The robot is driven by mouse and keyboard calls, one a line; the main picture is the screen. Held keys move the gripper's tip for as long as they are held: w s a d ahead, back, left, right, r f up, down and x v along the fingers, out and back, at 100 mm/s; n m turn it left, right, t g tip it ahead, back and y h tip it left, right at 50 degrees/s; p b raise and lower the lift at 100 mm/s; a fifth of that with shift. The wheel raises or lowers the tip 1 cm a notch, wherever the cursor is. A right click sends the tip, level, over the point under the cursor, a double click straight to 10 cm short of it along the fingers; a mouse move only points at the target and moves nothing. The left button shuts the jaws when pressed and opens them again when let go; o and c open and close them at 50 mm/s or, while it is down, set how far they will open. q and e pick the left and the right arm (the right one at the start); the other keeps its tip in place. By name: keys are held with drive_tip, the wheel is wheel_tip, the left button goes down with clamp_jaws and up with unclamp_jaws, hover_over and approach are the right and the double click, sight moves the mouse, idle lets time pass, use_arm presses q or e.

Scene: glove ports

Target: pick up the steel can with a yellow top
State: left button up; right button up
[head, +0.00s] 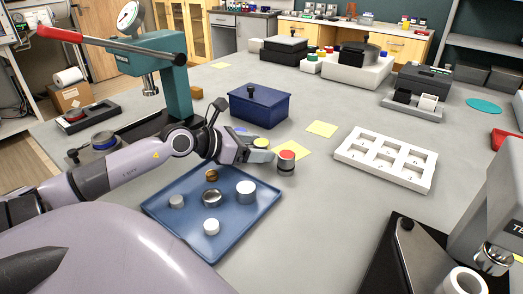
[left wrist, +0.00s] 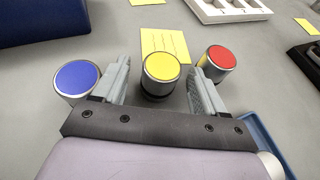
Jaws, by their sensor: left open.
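The steel can with a yellow top (left wrist: 160,70) stands upright between the fingers of my left gripper (left wrist: 162,64) in the left wrist view, with gaps on both sides. In the head view the yellow top (head: 261,142) shows at the gripper's tip, and the gripper (head: 252,150) hides much of the can's body. My left gripper is open and holds nothing. A red-topped can (head: 287,161) stands just right of the gripper; it also shows in the left wrist view (left wrist: 218,60). A blue-topped can (left wrist: 77,78) stands outside the left finger. My right gripper is not in view.
A blue tray (head: 165,215) with several small metal and white pieces lies below my left arm. A dark blue box (head: 260,105) stands behind the gripper. A white compartment tray (head: 388,158) lies to the right. Yellow notes (head: 321,129) lie flat nearby. A teal press (head: 172,75) stands left.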

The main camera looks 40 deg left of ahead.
use_arm(q)
drive_tip(key=shift+x, duration=0.8)
drive_tip(key=c, duration=1.2)
drive_tip(key=shift+r, duration=0.1)
